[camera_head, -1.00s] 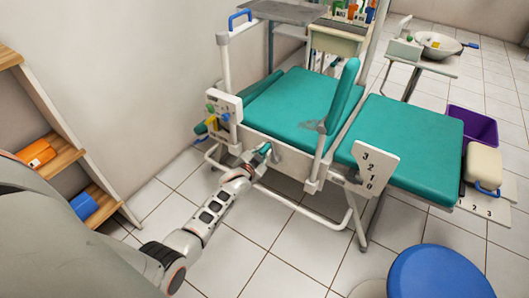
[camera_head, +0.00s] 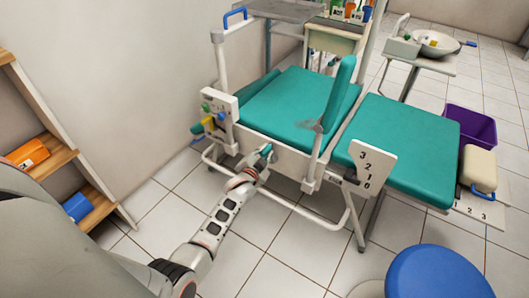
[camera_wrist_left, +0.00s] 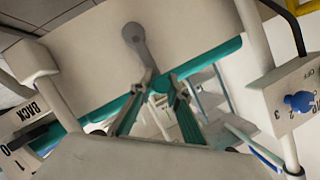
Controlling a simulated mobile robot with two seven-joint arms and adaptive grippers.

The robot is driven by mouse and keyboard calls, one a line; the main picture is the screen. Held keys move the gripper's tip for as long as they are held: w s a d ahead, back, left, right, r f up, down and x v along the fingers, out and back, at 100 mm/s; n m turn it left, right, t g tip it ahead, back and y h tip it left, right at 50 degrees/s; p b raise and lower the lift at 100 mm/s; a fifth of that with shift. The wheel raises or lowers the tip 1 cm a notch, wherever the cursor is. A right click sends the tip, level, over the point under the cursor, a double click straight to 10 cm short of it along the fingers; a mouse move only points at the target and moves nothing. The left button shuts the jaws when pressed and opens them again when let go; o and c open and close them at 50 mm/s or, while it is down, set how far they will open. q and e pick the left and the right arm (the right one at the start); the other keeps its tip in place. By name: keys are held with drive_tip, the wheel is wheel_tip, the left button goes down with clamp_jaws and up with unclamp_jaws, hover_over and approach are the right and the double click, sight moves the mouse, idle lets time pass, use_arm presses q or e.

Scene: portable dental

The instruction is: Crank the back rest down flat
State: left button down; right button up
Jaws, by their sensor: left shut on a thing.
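The dental chair has a flat teal seat (camera_head: 290,108) and a long teal panel on the right (camera_head: 405,150), which looks like the back rest and lies close to level. A white scale plate (camera_head: 373,166) marked 3, 2, 1, 0 hangs at their joint; the wrist view shows a plate reading BACK (camera_wrist_left: 28,112). A grey crank arm (camera_wrist_left: 138,42) sits on the chair's side panel. My left gripper (camera_head: 264,152) is at the crank; in the wrist view its fingers (camera_wrist_left: 162,82) are shut on the crank handle, largely hidden between them. My right gripper is out of view.
A control box with coloured knobs (camera_head: 219,113) stands left of the crank. A teal arm rest (camera_head: 339,92) rises beside the seat. A blue stool (camera_head: 440,272) is at the front right. A wooden shelf (camera_head: 50,160) stands at left.

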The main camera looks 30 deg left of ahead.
use_arm(q)
drive_tip(key=c, duration=2)
unclamp_jaws()
drive_tip(key=shift+d+f, duration=0.2)
drive_tip(key=shift+c, duration=0.2)
drive_tip(key=shift+o, duration=0.6)
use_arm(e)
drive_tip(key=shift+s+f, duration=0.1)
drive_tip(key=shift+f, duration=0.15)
use_arm(q)
drive_tip(key=shift+r, duration=0.1)
drive_tip(key=shift+s+a, duration=0.1)
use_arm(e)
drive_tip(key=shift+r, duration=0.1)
use_arm(q)
drive_tip(key=v, duration=1.2)
